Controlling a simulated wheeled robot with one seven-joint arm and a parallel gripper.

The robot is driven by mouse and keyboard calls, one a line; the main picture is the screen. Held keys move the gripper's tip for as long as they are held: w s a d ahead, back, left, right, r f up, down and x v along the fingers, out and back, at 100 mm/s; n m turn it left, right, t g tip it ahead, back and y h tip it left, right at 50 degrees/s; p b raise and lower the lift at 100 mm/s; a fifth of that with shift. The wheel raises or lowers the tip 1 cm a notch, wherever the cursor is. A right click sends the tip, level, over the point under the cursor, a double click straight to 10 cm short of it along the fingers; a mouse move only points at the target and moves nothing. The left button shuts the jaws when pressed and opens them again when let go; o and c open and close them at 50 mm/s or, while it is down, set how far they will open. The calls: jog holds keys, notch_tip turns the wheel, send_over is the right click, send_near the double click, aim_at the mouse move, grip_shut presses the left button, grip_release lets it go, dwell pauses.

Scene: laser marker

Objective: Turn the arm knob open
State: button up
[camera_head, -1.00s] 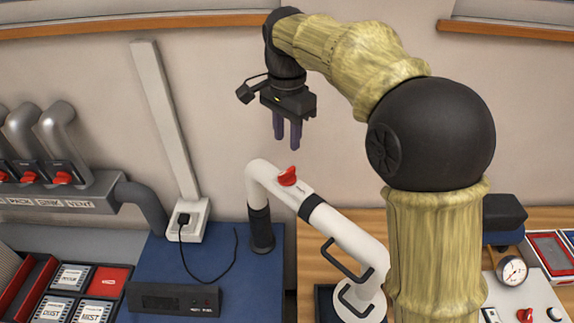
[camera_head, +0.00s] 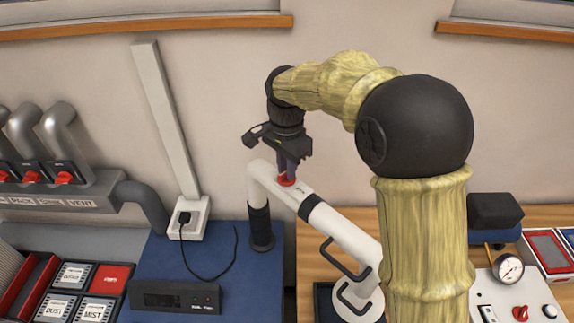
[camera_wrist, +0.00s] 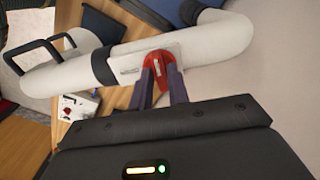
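The arm knob is a red knob (camera_head: 287,182) on a plate on top of the white pipe arm (camera_head: 345,232). My gripper (camera_head: 287,178) points down right at the knob, and its fingers hide part of it in the head view. In the wrist view the red knob (camera_wrist: 158,68) sits at the fingertips of my gripper (camera_wrist: 160,78). The two dark fingers are apart, one on each side of the knob's near part. Whether they touch the knob is not clear.
Red valve knobs (camera_head: 64,177) on grey pipes line the far left. A black box (camera_head: 175,298) and a cable lie on the blue surface (camera_head: 225,285). A gauge panel (camera_head: 515,290) is at the right. Black handles (camera_head: 345,262) stick out from the white arm.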

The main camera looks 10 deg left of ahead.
grip_shut()
jog(key=shift+n, duration=0.3)
jog(key=n+p, duration=0.1)
jog(key=n, duration=0.4)
jog(key=shift+w+r, duration=0.1)
jog(key=n+p, duration=0.1)
jog(key=n, duration=0.1)
jog(key=shift+n, duration=0.4)
jog(key=n, duration=0.4)
jog(key=shift+p, duration=0.4)
jog(key=n+p, duration=0.1)
jog(key=n, duration=0.4)
jog(key=shift+n, duration=0.4)
